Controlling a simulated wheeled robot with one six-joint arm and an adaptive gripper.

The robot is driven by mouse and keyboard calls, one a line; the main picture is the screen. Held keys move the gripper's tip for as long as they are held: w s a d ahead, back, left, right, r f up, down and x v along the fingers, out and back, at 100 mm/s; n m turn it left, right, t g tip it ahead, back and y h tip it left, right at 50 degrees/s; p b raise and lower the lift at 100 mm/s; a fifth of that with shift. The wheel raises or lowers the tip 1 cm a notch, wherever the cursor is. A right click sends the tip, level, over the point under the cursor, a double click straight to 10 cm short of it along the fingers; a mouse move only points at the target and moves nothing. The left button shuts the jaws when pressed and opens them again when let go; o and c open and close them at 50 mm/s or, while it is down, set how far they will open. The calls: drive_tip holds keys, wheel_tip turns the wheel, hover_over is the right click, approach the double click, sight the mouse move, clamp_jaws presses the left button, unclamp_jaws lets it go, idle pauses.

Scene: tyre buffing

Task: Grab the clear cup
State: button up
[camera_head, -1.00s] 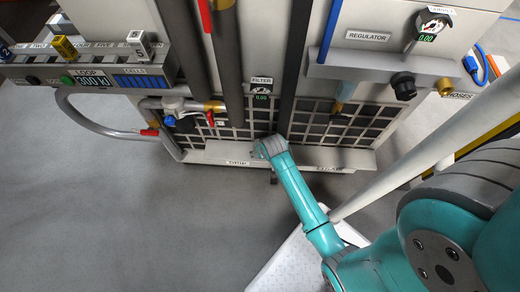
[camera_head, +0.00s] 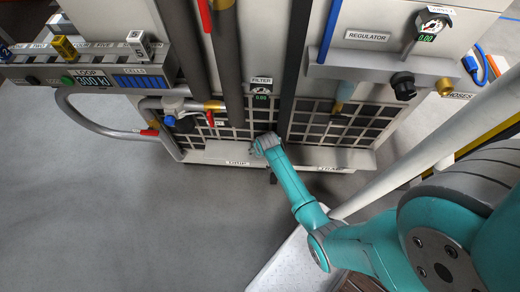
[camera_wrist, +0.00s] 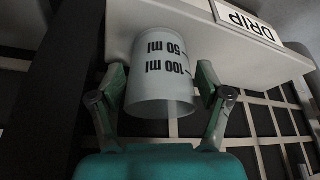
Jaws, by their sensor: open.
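The clear cup (camera_wrist: 163,97) looks whitish and see-through in the wrist view, with black 50 ml and 100 ml marks. It is beside a pale ledge with a DRIP label (camera_wrist: 251,25). My gripper (camera_wrist: 162,84) is open, with one finger on the left of the cup and one on the right. I cannot tell whether either finger touches it.
A dark grid panel (camera_head: 330,124) stands behind the ledge (camera_head: 215,153). A regulator knob (camera_head: 403,86) is at the right. The grey floor (camera_head: 110,220) at the left is clear.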

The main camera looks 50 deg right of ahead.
drive_tip(key=shift+x, duration=0.95)
drive_tip(key=shift+r, duration=0.1)
drive_tip(key=c, duration=0.8)
drive_tip(key=shift+o, duration=0.2)
